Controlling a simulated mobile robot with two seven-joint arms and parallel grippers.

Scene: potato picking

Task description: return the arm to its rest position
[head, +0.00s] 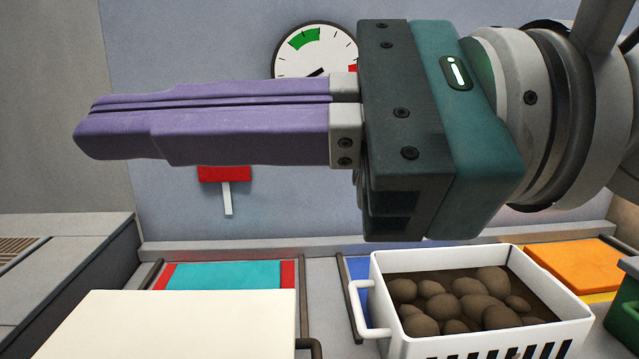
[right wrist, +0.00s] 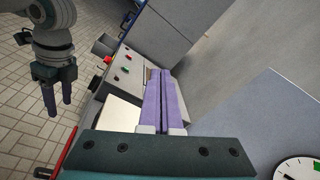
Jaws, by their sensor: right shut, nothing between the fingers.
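My right gripper (head: 88,126) stretches sideways across the upper part of the head view, its purple fingers pointing left and closed together with nothing between them. It is high in front of the back wall and covers part of a dial. In the right wrist view its fingers (right wrist: 160,80) lie side by side with only a thin seam. My left gripper (right wrist: 59,108) hangs pointing down at the upper left of the right wrist view, over the tiled floor. Its two purple fingers are apart, with nothing visible between them.
A white basket (head: 377,283) of brown potatoes (head: 470,300) stands below my right gripper. Beside it are a cream board (head: 180,325), a teal panel (head: 225,275), an orange panel (head: 575,260) and a green bin (head: 625,315). A round dial (head: 315,45) and red switch (head: 224,174) are behind.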

